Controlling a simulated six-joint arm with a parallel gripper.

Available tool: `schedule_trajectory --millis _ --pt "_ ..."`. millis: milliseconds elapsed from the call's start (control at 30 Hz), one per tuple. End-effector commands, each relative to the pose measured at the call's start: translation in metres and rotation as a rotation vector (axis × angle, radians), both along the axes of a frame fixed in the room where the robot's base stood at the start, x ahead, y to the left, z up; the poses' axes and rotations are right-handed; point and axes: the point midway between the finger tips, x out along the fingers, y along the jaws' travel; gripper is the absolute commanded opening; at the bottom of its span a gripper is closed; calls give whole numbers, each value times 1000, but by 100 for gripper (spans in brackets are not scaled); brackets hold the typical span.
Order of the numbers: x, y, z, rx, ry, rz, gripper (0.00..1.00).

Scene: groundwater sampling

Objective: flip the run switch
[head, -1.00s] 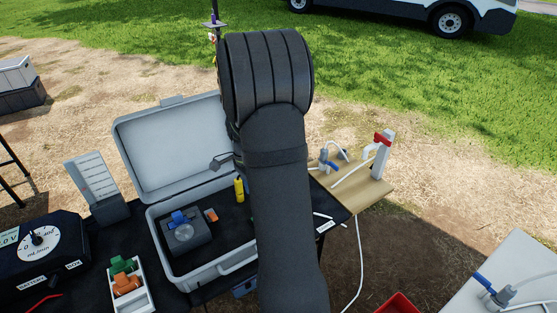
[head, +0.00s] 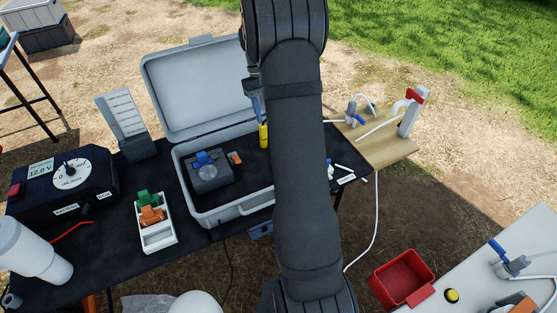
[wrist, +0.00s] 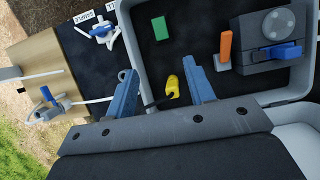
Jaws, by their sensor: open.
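A black control box (head: 62,190) with a round white mL/min dial and a green 12.0 V display stands at the left end of the black table in the head view. A red part (head: 15,191) sits at its left end; I cannot tell whether this is the run switch. Small labels on its front are too small to read surely. My gripper (wrist: 158,73) is open and empty in the wrist view, its two blue fingers apart over the open case. A yellow bottle (wrist: 173,86) shows between the fingers, not gripped. In the head view my arm hides most of the gripper.
The open grey case (head: 236,210) holds a grey device (head: 208,175) with a blue knob. A white tray (head: 157,238) with green and orange clips lies left of it. A label stand (head: 124,118) and white cylinder (head: 38,250) flank the control box. A red bin (head: 400,280) is right.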

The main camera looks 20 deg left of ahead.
Motion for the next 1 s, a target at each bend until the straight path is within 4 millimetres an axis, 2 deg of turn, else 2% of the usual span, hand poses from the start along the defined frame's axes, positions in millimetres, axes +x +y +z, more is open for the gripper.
schedule_trajectory --millis 167,700,900,1000 --pt "-4 -4 -13 2 7 13 49" --pt "-35 -35 -118 0 7 10 49" --pt "-43 -43 -147 1 5 10 49" --pt "-45 -45 -155 1 4 11 49"
